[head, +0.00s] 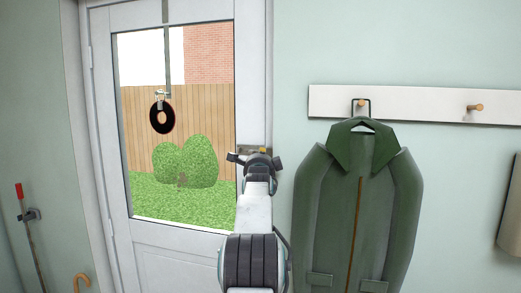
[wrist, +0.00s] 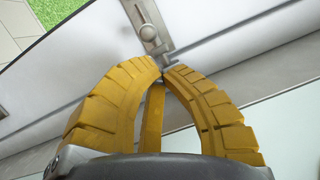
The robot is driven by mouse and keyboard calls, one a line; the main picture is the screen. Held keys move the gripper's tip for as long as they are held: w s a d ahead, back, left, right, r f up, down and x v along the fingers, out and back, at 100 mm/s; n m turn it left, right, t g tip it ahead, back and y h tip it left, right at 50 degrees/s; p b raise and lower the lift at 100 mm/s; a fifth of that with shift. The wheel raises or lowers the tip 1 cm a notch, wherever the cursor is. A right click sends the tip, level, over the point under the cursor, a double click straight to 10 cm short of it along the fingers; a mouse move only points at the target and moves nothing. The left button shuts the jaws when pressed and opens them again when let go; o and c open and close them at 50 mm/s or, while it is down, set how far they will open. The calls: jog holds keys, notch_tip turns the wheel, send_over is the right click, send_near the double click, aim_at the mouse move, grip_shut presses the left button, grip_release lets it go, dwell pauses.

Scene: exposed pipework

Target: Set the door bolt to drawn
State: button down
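The door bolt (wrist: 148,32) is a grey metal plate with a round knob, mounted near the door's edge in the wrist view. In the head view only a bit of its grey metal (head: 248,150) shows, beside my arm. The knob lies just beyond my fingertips and apart from them. My gripper (wrist: 162,68) has yellow ribbed fingers whose tips come together near the bolt's lower end, with nothing visibly held. In the head view my gripper (head: 262,151) is mostly hidden by my wrist. How far the bolt's bar reaches is hard to tell.
The white door (head: 175,245) appears closed, with a window onto a garden. A black ring (head: 162,117) hangs at the glass. Right of my arm, a green coat (head: 340,220) hangs from a peg rail (head: 420,105). A red-topped stick (head: 27,220) is at the left wall.

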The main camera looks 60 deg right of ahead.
jog(key=shift+p+x, duration=1.1)
jog(key=shift+x, duration=0.65)
jog(key=shift+a, duration=0.1)
